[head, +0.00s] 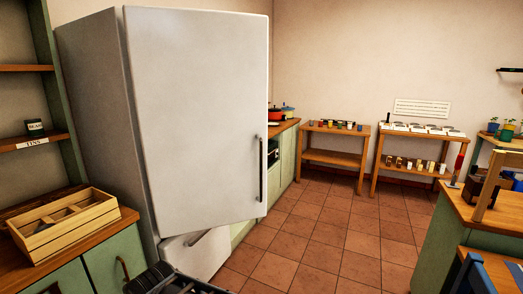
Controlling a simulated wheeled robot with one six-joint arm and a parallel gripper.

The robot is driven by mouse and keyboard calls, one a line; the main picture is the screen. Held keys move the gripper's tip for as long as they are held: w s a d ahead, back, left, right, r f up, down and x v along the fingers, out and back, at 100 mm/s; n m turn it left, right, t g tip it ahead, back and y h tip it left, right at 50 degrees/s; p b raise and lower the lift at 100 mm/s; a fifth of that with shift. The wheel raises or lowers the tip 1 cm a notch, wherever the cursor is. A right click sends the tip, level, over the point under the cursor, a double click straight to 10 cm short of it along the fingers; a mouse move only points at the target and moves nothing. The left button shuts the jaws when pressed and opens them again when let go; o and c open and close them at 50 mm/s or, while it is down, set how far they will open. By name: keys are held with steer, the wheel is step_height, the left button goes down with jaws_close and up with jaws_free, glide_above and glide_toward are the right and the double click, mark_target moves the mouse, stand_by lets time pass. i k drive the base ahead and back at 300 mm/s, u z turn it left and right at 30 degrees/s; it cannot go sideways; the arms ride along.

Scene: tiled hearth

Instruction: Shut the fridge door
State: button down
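The fridge (92,110) is a tall light grey unit at the left of the head view. Its upper fridge door (195,110) is hinged on the left and stands ajar, its right edge swung out past the lower front. A dark vertical handle (262,170) is near the door's right edge. The lower front (205,256) has its own slanting handle and is partly hidden under the door. My gripper (160,279) is a dark shape at the bottom edge, in front of and below the door, apart from the handle. Its fingers are not clear enough to judge.
A wooden divided box (66,222) sits on the green cabinet at left, close to the fridge. A green counter (289,152) runs behind the door. Shelving tables (335,158) stand at the back wall. A green-sided bench (440,235) is at right. The tiled floor (325,240) between is clear.

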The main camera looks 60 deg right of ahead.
mark_target(199, 77)
steer(key=k, duration=0.4)
steer(key=z, duration=1.65)
steer(key=i, duration=1.1)
steer(key=u, duration=1.95)
